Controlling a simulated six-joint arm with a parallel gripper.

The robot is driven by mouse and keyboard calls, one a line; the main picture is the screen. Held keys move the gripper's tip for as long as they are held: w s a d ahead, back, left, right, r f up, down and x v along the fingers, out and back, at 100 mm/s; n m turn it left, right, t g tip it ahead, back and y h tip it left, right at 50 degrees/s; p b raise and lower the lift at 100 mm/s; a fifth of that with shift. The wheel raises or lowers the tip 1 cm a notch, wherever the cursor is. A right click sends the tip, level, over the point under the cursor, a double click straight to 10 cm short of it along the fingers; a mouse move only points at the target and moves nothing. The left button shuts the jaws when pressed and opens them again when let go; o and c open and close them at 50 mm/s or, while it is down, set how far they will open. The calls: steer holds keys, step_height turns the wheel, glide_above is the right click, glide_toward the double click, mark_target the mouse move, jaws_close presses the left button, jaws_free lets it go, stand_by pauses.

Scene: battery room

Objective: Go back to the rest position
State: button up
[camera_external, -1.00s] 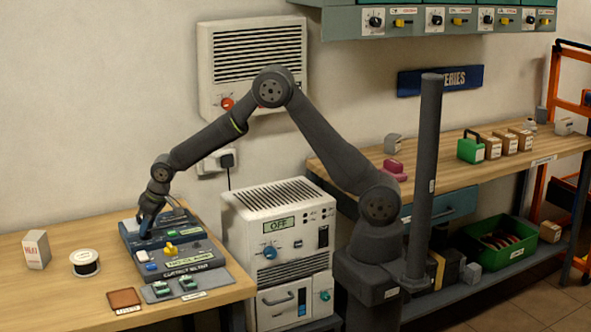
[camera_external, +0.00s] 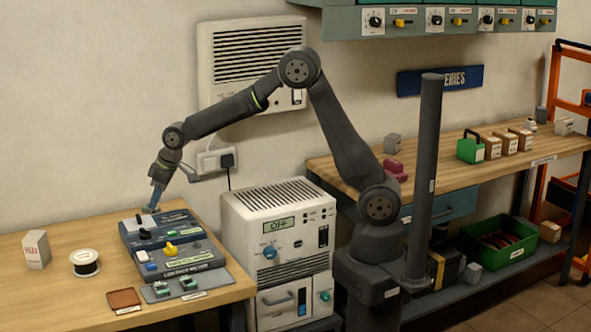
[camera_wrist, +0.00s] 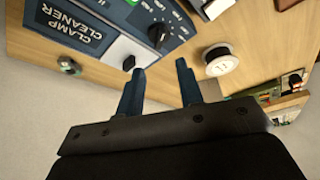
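My gripper (camera_external: 155,206) hangs just above the back left of the blue panel box (camera_external: 131,232) on the left bench, fingers pointing down. In the wrist view my gripper (camera_wrist: 158,68) shows two blue fingers apart with nothing between them. The box, labelled "CLAMP CLEANER" in the wrist view (camera_wrist: 95,18), has a black knob (camera_wrist: 159,36) and a small black switch (camera_wrist: 129,62) near the fingers. My arm is bent up high over the white charger unit.
The charger unit (camera_external: 277,230) with an OFF display stands between the benches. A wire spool (camera_external: 85,262), a small box (camera_external: 36,250) and a brown pad (camera_external: 124,299) lie on the left bench (camera_external: 60,300). A wall heater (camera_external: 250,60) is behind my arm.

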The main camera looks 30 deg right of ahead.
steer(key=shift+v, duration=1.05)
